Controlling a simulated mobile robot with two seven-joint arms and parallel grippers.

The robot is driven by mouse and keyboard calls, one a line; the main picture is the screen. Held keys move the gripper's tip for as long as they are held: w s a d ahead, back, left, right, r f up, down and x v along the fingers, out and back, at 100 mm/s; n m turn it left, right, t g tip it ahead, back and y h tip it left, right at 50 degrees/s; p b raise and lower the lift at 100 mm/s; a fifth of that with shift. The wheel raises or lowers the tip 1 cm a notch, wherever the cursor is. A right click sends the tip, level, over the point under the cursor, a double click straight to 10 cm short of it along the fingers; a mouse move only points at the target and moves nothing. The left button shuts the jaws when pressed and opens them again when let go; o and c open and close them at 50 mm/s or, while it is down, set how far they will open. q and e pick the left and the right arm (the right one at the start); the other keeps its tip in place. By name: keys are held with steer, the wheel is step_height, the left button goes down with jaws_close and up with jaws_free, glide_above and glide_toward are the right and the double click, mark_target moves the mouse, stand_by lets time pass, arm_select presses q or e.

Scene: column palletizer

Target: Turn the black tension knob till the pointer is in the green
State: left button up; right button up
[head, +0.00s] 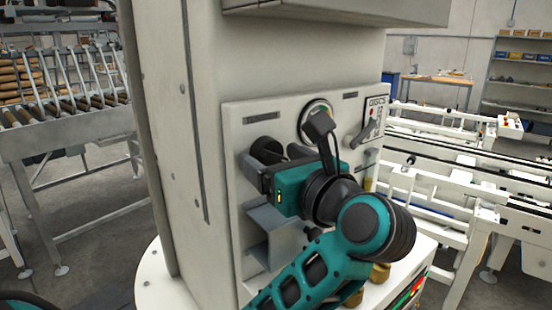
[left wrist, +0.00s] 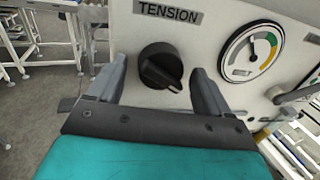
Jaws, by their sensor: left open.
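The black tension knob (left wrist: 160,67) sits on the pale panel under a TENSION label in the left wrist view. Its grip bar is tilted, running down to the right. In the head view the knob (head: 266,149) is partly hidden by my gripper. My left gripper (left wrist: 158,84) is open, with one finger on each side of the knob; I cannot tell whether they touch it. The round gauge (left wrist: 250,54) is right of the knob, with green and yellow bands on its right side. Its thin pointer seems to point upward, left of the green. My right gripper is not in view.
A lever (head: 362,133) by a DISCS label is right of the gauge. A grey bracket or chute (head: 268,232) juts from the panel below the knob. A white conveyor frame (head: 450,160) stands at the right, and a roller rack (head: 65,115) at the left.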

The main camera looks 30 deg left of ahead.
arm_select(q)
steer(key=shift+c, duration=0.5)
steer(key=c, duration=0.9)
steer(key=shift+m, duration=0.9)
steer(key=shift+r+m+g+h, duration=0.1)
steer(key=shift+m+g+h, duration=0.2)
steer(key=shift+m, duration=1.5)
steer(key=o, duration=1)
